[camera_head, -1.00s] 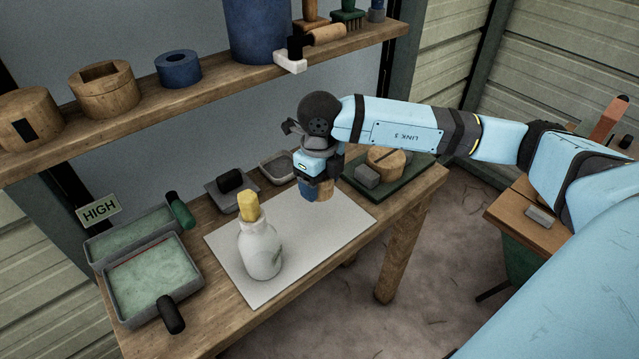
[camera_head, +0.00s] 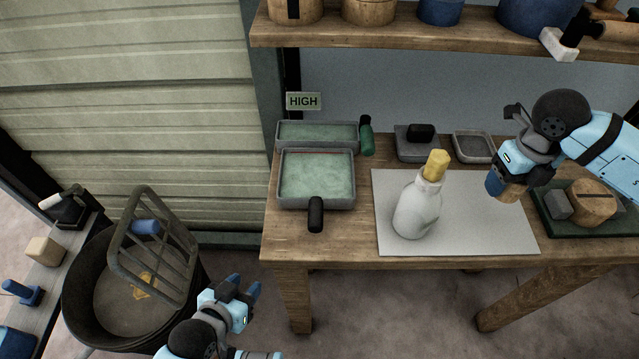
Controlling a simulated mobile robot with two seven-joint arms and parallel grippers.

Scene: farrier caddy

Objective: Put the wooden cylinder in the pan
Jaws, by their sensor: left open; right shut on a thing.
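My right gripper (camera_head: 503,184) is shut on a small wooden cylinder (camera_head: 510,196), at the right edge of the white sheet. Its blue fingers cover much of the cylinder, and I cannot tell whether it touches the sheet. A grey rectangular pan (camera_head: 345,204) with green contents and a black handle pointing to the front sits at the table's left. The white bottle stands between the pan and my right gripper. My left gripper (camera_head: 243,292) is open and empty, low in front of the table, beside the black bin.
A white bottle (camera_head: 415,210) with a yellow top stands on the sheet (camera_head: 470,235). Behind are a second green-filled tray (camera_head: 330,134) and small grey trays (camera_head: 473,148). A dark green tray (camera_head: 575,229) holds a slotted wooden block (camera_head: 592,202). A black bin (camera_head: 85,325) stands left.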

